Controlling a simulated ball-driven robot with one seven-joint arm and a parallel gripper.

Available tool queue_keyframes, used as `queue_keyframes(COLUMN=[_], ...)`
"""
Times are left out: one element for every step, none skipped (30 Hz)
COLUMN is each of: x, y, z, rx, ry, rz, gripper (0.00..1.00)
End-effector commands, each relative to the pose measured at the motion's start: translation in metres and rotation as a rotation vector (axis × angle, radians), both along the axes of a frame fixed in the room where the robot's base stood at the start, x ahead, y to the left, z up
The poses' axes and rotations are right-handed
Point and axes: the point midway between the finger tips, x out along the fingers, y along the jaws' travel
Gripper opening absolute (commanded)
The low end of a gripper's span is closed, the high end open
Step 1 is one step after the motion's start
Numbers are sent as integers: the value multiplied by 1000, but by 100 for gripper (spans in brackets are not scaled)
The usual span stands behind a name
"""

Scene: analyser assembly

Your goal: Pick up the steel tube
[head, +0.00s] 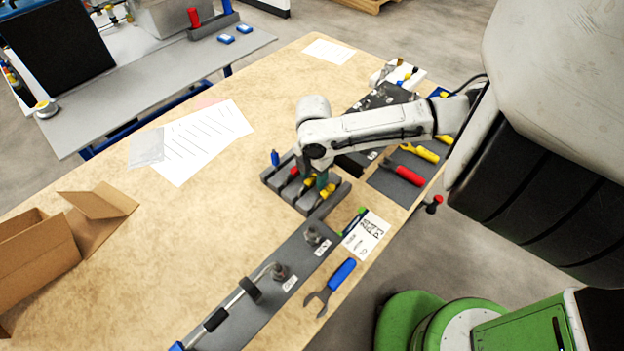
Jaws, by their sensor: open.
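A steel tube (232,304) with black sleeves and a blue end lies along the dark grey fixture board (217,338) at the bottom of the head view. Its bent upper end is close to a metal fitting (279,271) on the board. My gripper (320,178) points down over the grey tool holder (312,203), above and to the right of the tube and well apart from it. The gripper is open; its fingers are small and partly hidden by my wrist. No grip on the tube shows.
The holder has red, yellow and blue-handled tools. A blue-handled wrench (330,287) and a white label card (367,236) lie right of the board. An open cardboard box (62,240) stands at left. Paper sheets (200,140) lie behind; the table's middle left is clear.

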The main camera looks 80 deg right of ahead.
Motion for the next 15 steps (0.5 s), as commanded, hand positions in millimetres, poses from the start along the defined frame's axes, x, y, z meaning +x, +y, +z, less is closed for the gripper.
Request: queue_keyframes(x=[0, 0, 0, 0, 0, 0, 0, 0, 0, 0, 0, 0, 0, 0, 0], y=[0, 0, 0, 0, 0, 0, 0, 0, 0, 0, 0, 0, 0, 0, 0], z=[-1, -2, -2, -2, -2, -2, -2, -2, -2, -2, -2, -1, -1, -1, -1], rx=[1, 1, 0, 0, 0, 0, 0, 0, 0, 0, 0, 0, 0, 0, 0], ry=[-1, -1, 0, 0, 0, 0, 0, 0, 0, 0, 0, 0, 0, 0, 0], rz=[0, 0, 0, 0, 1, 1, 1, 0, 0, 0, 0, 0, 0, 0, 0], gripper=[50, 50, 50, 50, 50, 50, 49, 46, 42, 39, 37, 33, 30, 27, 23])
